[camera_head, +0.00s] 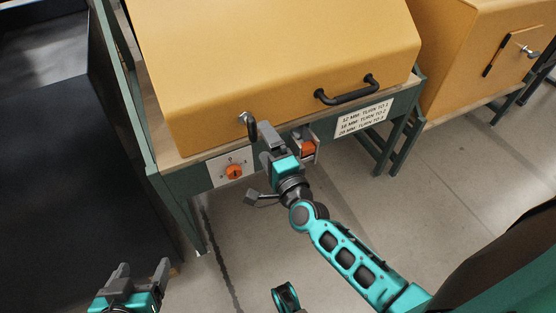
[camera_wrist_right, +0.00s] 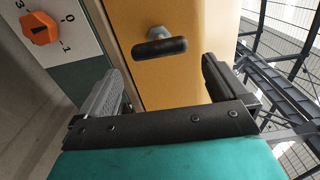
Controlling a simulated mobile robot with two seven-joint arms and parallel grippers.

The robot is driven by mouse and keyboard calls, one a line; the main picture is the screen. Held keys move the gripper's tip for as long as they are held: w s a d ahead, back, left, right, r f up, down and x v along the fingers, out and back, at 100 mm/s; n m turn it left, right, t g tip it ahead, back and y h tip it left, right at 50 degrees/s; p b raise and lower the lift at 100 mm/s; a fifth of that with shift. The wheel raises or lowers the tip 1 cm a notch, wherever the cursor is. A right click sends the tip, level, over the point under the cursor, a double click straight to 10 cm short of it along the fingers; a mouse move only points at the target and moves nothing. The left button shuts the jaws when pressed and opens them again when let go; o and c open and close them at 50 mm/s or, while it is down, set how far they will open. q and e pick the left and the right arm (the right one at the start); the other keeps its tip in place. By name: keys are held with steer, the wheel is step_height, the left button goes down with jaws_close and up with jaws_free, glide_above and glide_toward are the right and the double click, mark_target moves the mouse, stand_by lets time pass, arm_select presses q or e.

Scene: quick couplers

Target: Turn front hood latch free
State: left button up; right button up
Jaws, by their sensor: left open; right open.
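The front hood latch (camera_head: 250,125) is on the lower front of the yellow hood (camera_head: 280,60), left of centre. It has a silver stem and a short black bar, which hangs down in the head view. In the right wrist view, the latch bar (camera_wrist_right: 160,48) lies across the picture just beyond the fingers. My right gripper (camera_head: 266,140) is open and close in front of the latch; in the wrist view (camera_wrist_right: 163,80) its fingers stand either side of the latch, with a gap before it. My left gripper (camera_head: 142,275) is open and empty at the lower left, far from the hood.
An orange dial (camera_head: 233,171) on a white numbered plate sits below the latch. An orange block (camera_head: 308,149) in a grey holder is right of my right gripper. A black handle (camera_head: 346,91) projects from the hood above a label (camera_head: 362,117). Another yellow hood (camera_head: 470,50) stands right.

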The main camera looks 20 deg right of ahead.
arm_select(q)
steer(key=shift+r+p, duration=0.3)
steer(key=shift+r, duration=0.05)
arm_select(e)
steer(key=s, duration=0.6)
steer(key=shift+s, duration=0.25)
arm_select(q)
steer(key=shift+d, duration=0.1)
arm_select(e)
steer(key=shift+d, duration=0.1)
steer(key=s+a+f+n+g+y, duration=0.15)
steer(key=s+n+g, duration=0.25)
steer(key=n, duration=0.6)
steer(key=s+a+f+n+g+y, duration=0.1)
steer(key=s+f+n+g, duration=0.3)
steer(key=n, duration=0.6)
arm_select(q)
steer(key=s+a+r+y+p, duration=0.1)
steer(key=a+r+p, duration=0.2)
steer(key=r+p, duration=0.6)
steer(key=p, duration=0.4)
steer(key=shift+s+r+p, duration=0.3)
steer(key=shift+p, duration=0.1)
arm_select(e)
step_height(320, 180, up, 11)
steer(key=s+d+h, duration=0.1)
steer(key=s+d, duration=0.1)
steer(key=d, duration=0.1)
steer(key=shift+s+t, duration=0.25)
steer(key=shift+t, duration=0.15)
